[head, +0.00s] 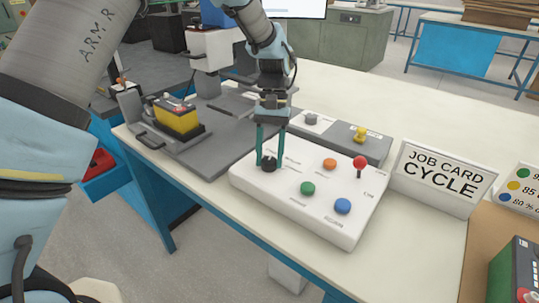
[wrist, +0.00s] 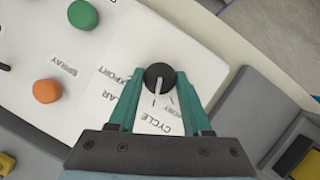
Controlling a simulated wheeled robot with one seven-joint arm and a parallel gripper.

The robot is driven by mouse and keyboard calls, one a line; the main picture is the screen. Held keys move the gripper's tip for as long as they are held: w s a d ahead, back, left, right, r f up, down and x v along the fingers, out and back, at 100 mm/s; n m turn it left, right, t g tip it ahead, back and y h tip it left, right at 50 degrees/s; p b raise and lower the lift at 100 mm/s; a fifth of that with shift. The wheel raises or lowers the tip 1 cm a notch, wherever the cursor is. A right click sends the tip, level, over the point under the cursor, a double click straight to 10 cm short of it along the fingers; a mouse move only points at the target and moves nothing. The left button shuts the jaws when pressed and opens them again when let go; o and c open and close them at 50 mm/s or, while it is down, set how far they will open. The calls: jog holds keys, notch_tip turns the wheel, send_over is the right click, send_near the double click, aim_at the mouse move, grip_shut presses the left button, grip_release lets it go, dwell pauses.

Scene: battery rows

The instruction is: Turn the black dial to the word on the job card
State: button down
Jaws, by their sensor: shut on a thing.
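The black dial (head: 268,166) sits at the back left of a white control panel (head: 320,230). It also shows in the wrist view (wrist: 160,77), with a white pointer line directed down and slightly left, toward the printed word CYCLE. The job card (head: 441,177) stands right of the panel and reads CYCLE.
The panel also carries a green button (head: 308,188), a blue button (head: 343,206), an orange button (head: 330,164) and a red-knobbed lever (head: 360,163). Behind it is a grey box with a yellow knob (head: 360,133). A yellow and black battery (head: 178,115) stands at left.

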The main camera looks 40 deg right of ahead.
jog(key=shift+c, duration=1.7)
grip_release()
jog(key=b+v, duration=0.1)
jog(key=v, duration=1)
jog(key=shift+b, duration=0.3)
jog(key=shift+f, duration=0.1)
jog(key=w+a+f+n+t+h, duration=0.15)
jog(key=w+a, duration=0.45)
jog(key=a, duration=0.6)
jog(key=w+a+n+h, duration=0.25)
jog(key=w+a, duration=0.35)
jog(key=a, duration=0.6)
jog(key=s+a+f+n+t, duration=0.1)
jog(key=s+a+n, duration=0.1)
jog(key=a, duration=0.8)
jog(key=s+a+f+n+t, duration=0.2)
jog(key=s+a, duration=0.2)
jog(key=a, duration=0.7)
